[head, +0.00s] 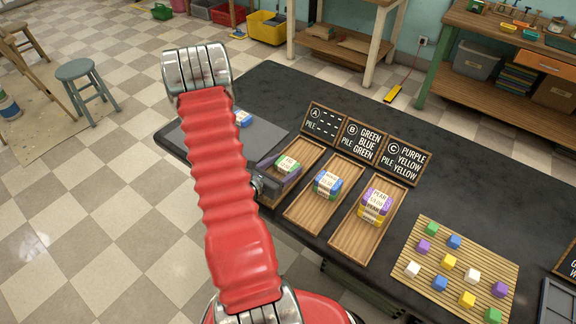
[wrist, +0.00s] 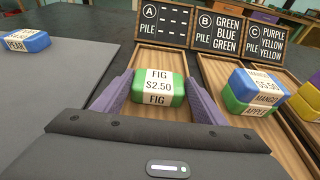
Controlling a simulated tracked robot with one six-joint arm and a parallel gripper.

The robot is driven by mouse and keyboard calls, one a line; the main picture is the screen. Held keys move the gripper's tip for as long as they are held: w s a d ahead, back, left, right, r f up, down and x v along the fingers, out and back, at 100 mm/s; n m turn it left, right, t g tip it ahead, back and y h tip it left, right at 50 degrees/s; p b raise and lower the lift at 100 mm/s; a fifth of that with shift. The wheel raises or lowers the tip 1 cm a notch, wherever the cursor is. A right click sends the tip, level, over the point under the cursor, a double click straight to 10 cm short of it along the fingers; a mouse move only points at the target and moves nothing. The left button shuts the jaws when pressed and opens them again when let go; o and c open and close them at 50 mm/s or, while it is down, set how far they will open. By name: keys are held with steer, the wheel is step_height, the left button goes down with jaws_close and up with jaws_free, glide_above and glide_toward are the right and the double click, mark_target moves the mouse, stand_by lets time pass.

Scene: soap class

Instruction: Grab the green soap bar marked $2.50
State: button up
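The green soap bar (wrist: 158,88), with a white band reading FIG $2.50, lies alone in the left wooden tray (wrist: 150,62) under sign A. It also shows in the head view (head: 288,165). My gripper (wrist: 158,84) is low over this tray, its two purple fingers on either side of the bar. The fingers look apart, with a narrow gap at each side of the bar.
The middle tray (head: 303,217) holds a blue bar on a green one. The right tray (head: 350,247) holds a purple and yellow pile. A blue bar (wrist: 24,41) lies on a grey mat at left. Signs A, B, C (head: 365,143) stand behind the trays. A slatted board (head: 420,265) holds coloured cubes.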

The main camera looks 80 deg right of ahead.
mark_target(284, 167)
steer(key=c, duration=0.7)
step_height(284, 167, up, 10)
stand_by(0.8)
stand_by(0.5)
